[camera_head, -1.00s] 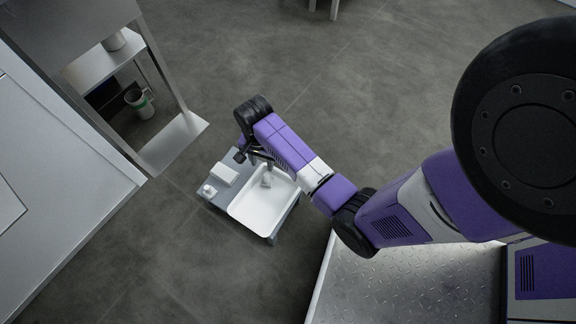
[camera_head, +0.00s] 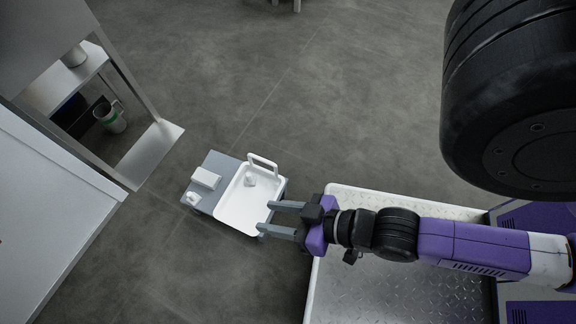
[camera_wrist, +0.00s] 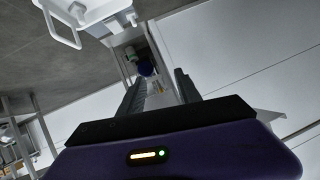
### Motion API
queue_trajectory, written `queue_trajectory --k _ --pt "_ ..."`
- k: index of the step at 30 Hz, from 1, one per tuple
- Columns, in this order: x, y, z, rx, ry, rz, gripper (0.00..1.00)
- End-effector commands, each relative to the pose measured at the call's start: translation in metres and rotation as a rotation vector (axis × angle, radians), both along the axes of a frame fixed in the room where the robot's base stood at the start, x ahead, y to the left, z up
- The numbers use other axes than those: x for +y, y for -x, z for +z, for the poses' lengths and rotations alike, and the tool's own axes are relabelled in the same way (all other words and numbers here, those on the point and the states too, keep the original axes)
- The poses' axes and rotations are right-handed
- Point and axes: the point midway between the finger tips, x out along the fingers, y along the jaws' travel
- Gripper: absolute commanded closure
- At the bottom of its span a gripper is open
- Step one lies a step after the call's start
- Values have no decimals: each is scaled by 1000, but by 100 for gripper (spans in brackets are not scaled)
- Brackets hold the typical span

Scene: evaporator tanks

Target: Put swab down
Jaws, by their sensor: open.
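A small whitish crumpled piece (camera_head: 250,181), possibly the swab, lies inside the white tray (camera_head: 238,218) near its far end. It is too small to tell for sure. The tray has an upright white handle (camera_head: 263,161) at its far end and sits on a small grey cart. My gripper (camera_head: 265,216) is open, its two fingers apart and pointing left at the tray's right edge. In the wrist view my gripper (camera_wrist: 160,78) has nothing between its fingers, and the tray (camera_wrist: 92,12) with its handle shows at the top left.
A white box (camera_head: 206,178) and a small white item (camera_head: 193,198) stand on the cart (camera_head: 222,162) left of the tray. A metal frame with a shelf and a mug (camera_head: 110,117) is at upper left. A white counter (camera_head: 50,200) fills the left.

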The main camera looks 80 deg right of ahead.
Motion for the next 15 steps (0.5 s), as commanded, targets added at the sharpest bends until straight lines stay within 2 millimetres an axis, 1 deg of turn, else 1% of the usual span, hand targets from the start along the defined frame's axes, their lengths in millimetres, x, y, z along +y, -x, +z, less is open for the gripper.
queue_trajectory --k 1,3,6,9,12,15 --pt "1 11 22 -34 47 43 60" --pt "0 19 51 -90 109 90 60" --pt "0 26 81 -150 173 138 60" --pt "0 29 98 -184 208 162 60" --pt "0 30 103 -195 219 170 60" --pt "0 29 103 -196 220 169 60"
